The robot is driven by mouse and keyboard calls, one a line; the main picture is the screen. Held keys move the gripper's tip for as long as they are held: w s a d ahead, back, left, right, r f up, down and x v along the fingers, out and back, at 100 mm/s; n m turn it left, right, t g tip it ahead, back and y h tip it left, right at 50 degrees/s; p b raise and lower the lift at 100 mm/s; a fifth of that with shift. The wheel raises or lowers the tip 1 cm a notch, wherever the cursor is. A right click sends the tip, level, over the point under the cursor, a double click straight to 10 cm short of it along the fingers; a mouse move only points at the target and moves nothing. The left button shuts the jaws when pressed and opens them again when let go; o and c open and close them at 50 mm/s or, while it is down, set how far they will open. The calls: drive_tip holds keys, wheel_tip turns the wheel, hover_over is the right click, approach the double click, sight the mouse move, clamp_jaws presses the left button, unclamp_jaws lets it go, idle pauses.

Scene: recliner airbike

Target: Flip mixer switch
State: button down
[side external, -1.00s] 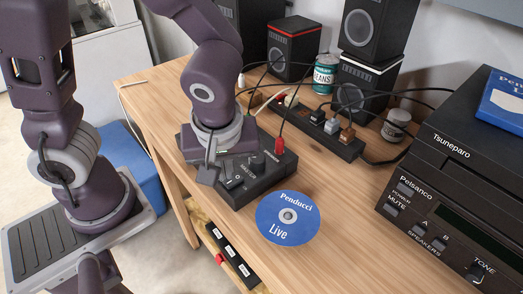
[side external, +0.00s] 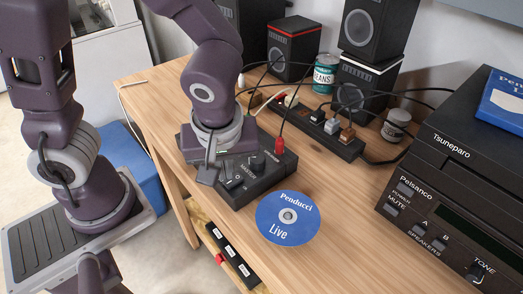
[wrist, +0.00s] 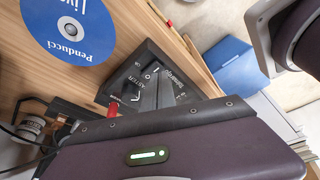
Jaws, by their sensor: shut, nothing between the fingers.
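The mixer (side external: 262,178) is a black box with knobs and white lettering near the front edge of the wooden table. A red plug (side external: 279,145) stands in its back right corner. My gripper (side external: 208,175) points down over the mixer's left part, shut and empty. In the wrist view, the mixer (wrist: 128,76) lies under my gripper (wrist: 158,88), whose fingers cover part of its lettered top.
A blue disc (side external: 287,218) lies just in front of the mixer. Behind are a power strip (side external: 318,132), cables, a can (side external: 325,74) and speakers (side external: 365,80). Black stereo units (side external: 455,190) fill the right. Open tabletop lies between the disc and the stereo.

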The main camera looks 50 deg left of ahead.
sight(227, 185)
drive_tip(key=shift+f, duration=0.85)
idle(0.5)
drive_tip(key=shift+w+r, duration=0.1)
drive_tip(key=shift+r, duration=3.45)
drive_tip(key=s+a+r+m+t+h, duration=0.3)
drive_tip(key=s+a+r+m, duration=0.3)
drive_tip(key=m, duration=0.6)
wheel_tip(227, 185, up, 2)
drive_tip(key=shift+s+r+t, duration=0.15)
drive_tip(key=shift+s+t, duration=0.25)
drive_tip(key=shift+s, duration=0.05)
